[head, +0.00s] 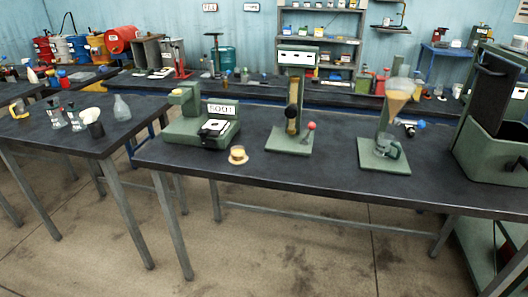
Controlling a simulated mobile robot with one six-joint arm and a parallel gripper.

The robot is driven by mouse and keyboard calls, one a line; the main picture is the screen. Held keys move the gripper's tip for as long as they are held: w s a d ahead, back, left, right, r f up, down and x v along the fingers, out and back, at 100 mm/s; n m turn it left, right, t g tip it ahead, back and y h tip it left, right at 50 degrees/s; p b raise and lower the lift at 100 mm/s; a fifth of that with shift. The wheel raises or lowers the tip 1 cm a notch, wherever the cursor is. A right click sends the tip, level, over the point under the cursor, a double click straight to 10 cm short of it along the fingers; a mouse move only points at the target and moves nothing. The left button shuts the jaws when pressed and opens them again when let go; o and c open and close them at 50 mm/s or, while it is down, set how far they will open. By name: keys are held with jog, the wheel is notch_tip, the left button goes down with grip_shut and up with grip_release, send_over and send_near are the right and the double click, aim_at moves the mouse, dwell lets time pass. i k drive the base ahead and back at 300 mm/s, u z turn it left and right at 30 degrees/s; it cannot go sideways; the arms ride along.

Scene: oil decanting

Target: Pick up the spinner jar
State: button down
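No label in the head view marks the spinner jar, so I cannot tell for certain which object it is. A small low amber jar-like piece with a pale rim (237,155) stands alone near the front edge of the middle table, right of the green device with the "SOOT" sign (222,110). A clear handled jug (390,148) stands on the green base of the funnel stand (380,162), below a funnel of amber liquid (398,97). My gripper is not in view.
The dark middle table (330,170) also holds a green column device (294,110) with black and red knobs, and a large green bin (490,150) at right. Open floor (290,255) lies in front.

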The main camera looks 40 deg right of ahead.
aim_at(238, 157)
jog(key=z, duration=0.85)
jog(key=k, duration=1)
jog(key=i, duration=0.95)
